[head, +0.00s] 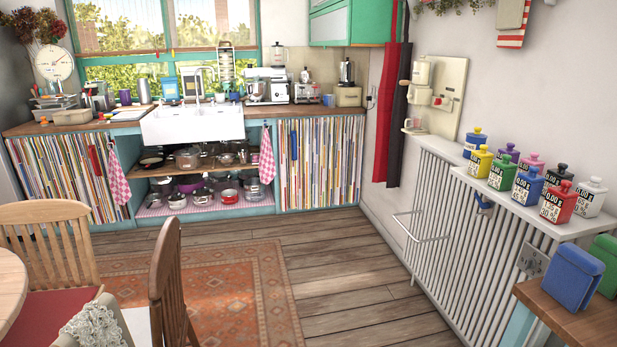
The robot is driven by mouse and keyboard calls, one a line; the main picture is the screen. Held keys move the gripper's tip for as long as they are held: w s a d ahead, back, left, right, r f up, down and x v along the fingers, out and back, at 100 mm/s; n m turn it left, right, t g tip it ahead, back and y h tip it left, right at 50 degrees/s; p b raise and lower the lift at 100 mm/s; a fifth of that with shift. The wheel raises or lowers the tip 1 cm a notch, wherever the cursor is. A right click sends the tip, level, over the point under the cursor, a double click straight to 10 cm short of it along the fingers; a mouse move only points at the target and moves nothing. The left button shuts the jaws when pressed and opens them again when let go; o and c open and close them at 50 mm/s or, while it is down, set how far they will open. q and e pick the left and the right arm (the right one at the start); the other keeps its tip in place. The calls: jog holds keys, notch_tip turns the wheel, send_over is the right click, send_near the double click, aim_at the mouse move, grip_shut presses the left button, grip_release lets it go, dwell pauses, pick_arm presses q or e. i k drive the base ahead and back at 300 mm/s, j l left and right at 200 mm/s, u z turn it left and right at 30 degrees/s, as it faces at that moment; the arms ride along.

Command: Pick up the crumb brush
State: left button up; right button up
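I cannot make out a crumb brush anywhere in the head view. Items on the far counter (112,127) are too small to tell apart with certainty. Neither of my grippers shows in this view, so whether they are open or shut is hidden.
Wooden chairs (172,285) and a round table edge (8,290) fill the lower left. A radiator (470,240) with several coloured canisters (527,185) lines the right wall. A wooden surface (590,325) holds a blue container (572,277) at lower right. The floor (345,290) between is clear.

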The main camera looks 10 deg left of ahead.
aim_at(44, 123)
jog(key=i+u, duration=0.15)
jog(key=i, duration=0.5)
jog(key=i+u, duration=0.15)
jog(key=i, duration=0.5)
jog(key=i+l+u, duration=0.15)
jog(key=i, duration=0.5)
jog(key=i+u, duration=0.15)
jog(key=i, duration=0.5)
jog(key=i+u, duration=0.15)
jog(key=i, duration=0.5)
jog(key=i+l+u, duration=0.1)
jog(key=i, duration=0.55)
jog(key=i+j+u, duration=0.2)
jog(key=i+u, duration=1.05)
jog(key=i+l+u, duration=0.4)
jog(key=i+j, duration=0.3)
jog(key=i, duration=0.2)
jog(key=i+j, duration=0.3)
jog(key=i, duration=0.2)
jog(key=i+j, duration=0.3)
jog(key=i, duration=0.2)
jog(key=i+j+z, duration=0.2)
jog(key=i+j, duration=0.2)
jog(key=j, duration=0.25)
jog(key=i+j+z, duration=0.15)
jog(key=i, duration=0.25)
jog(key=i+j+z, duration=0.2)
jog(key=i, duration=0.15)
jog(key=i+l, duration=0.05)
jog(key=l, duration=0.05)
